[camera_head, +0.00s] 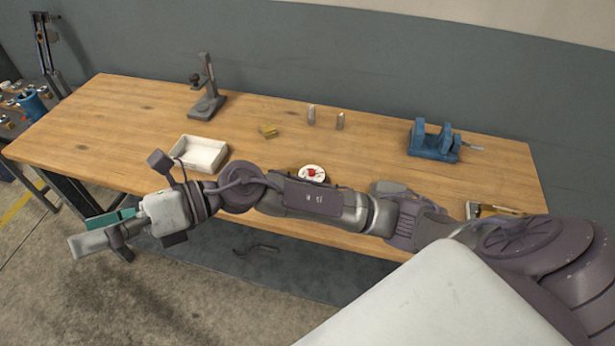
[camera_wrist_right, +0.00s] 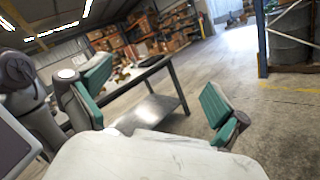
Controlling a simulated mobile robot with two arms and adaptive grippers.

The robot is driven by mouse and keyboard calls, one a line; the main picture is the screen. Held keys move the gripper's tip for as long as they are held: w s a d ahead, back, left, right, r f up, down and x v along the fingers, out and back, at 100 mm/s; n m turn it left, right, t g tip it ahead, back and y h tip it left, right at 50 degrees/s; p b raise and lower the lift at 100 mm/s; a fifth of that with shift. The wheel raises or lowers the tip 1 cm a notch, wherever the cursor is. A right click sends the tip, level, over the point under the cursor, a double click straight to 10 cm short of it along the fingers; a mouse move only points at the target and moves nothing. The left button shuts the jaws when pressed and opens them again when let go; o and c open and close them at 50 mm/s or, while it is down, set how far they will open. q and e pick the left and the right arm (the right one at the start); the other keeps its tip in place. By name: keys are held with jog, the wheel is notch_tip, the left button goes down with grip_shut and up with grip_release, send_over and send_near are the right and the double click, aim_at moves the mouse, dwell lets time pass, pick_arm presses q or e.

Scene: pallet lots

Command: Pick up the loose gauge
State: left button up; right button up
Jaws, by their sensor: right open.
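A small round gauge (camera_head: 312,173) with a white dial and a red mark lies on the wooden workbench (camera_head: 110,135), near its front edge. My right arm passes just in front of it, and its lower edge is partly hidden by the arm. My right gripper (camera_head: 98,231) is open and empty, off the front left of the bench and well left of the gauge. In the right wrist view its teal-padded fingers (camera_wrist_right: 155,95) stand wide apart with nothing between them. My left gripper is not in view.
On the bench are a white tray (camera_head: 201,152), a grey stand (camera_head: 206,95), a brass block (camera_head: 268,130), two small metal pieces (camera_head: 311,115) and a blue vise (camera_head: 434,142). A cart with blue items (camera_head: 30,103) stands at the left. Open floor lies in front.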

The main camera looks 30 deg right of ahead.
notch_tip(320, 180, down, 6)
jog(key=d+n+g+h, duration=0.1)
jog(key=n+g+h, duration=0.2)
jog(key=n+h, duration=0.2)
jog(key=n+t+h, duration=0.1)
jog(key=n+h, duration=0.2)
jog(key=h, duration=1.6)
send_near(310, 171)
jog(key=x, duration=0.2)
jog(key=p+x, duration=0.1)
jog(key=shift+s+f, duration=0.25)
jog(key=shift+s, duration=0.05)
jog(key=shift+d+f, duration=0.2)
jog(key=shift+f, duration=0.35)
jog(key=p+x, duration=0.1)
jog(key=x, duration=0.3)
jog(key=shift+w+d+f, duration=0.1)
jog(key=shift+w+d, duration=0.05)
jog(key=shift+d, duration=0.05)
jog(key=shift+d+f+p, duration=0.15)
jog(key=shift+f+p, duration=0.15)
jog(key=shift+f, duration=0.15)
jog(key=c, duration=1.4)
